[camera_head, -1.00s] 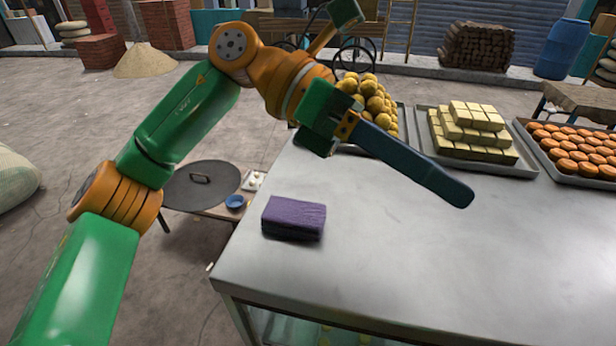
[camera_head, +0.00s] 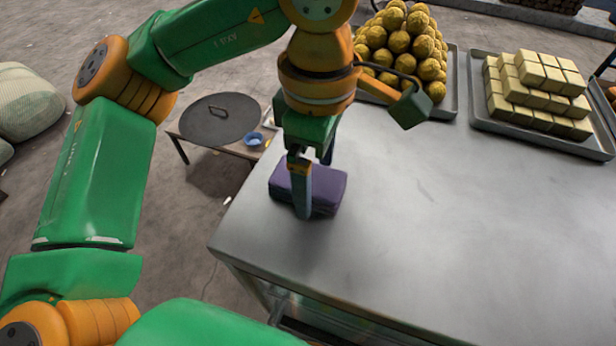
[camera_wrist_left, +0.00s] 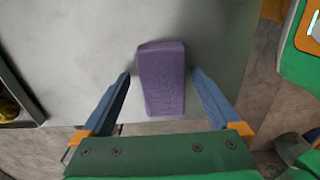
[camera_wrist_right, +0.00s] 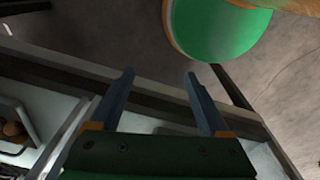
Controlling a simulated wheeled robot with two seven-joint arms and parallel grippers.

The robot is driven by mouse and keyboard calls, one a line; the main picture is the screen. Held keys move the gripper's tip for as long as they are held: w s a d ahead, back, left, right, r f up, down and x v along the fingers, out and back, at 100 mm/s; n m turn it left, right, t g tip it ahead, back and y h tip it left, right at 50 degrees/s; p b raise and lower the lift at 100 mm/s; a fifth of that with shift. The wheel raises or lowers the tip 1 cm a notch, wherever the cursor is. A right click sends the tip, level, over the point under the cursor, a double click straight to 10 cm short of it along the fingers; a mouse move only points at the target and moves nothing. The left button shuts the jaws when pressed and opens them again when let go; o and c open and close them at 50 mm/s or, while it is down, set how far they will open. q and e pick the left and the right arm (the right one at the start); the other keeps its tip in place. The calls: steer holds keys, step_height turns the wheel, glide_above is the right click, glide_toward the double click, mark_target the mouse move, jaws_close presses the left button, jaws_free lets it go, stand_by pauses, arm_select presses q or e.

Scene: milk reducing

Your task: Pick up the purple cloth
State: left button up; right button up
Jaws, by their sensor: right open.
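The purple cloth (camera_head: 327,187) is a folded block lying on the metal table near its left corner. In the left wrist view the cloth (camera_wrist_left: 162,78) lies between the two spread fingers, with a gap on each side. My left gripper (camera_head: 308,190) is open and pointed down at the cloth; it also shows in the left wrist view (camera_wrist_left: 160,80). One finger hides part of the cloth in the head view. My right gripper (camera_wrist_right: 158,78) is open and empty, by the table's edge in its wrist view.
The metal table (camera_head: 450,230) is bare in the middle and front. A tray of round yellow balls (camera_head: 405,45) and a tray of stacked pale blocks (camera_head: 540,90) stand at the back. A low stand with a dark round lid (camera_head: 220,118) and a blue bowl (camera_head: 254,139) is left of the table.

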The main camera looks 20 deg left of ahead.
mark_target(316, 178)
arm_select(q)
steer(key=shift+s+r, duration=0.1)
steer(key=shift+s, duration=0.15)
steer(key=c, duration=0.7)
steer(key=shift+d, duration=0.1)
steer(key=c, duration=0.4)
steer(key=shift+w, duration=0.15)
steer(key=shift+c, duration=0.5)
step_height(316, 178, up, 4)
steer(key=shift+f, duration=0.2)
steer(key=s+d+r, duration=0.2)
steer(key=s+r, duration=0.7)
steer(key=s, duration=0.5)
steer(key=shift+d+r, duration=0.15)
steer(key=shift+r, duration=0.05)
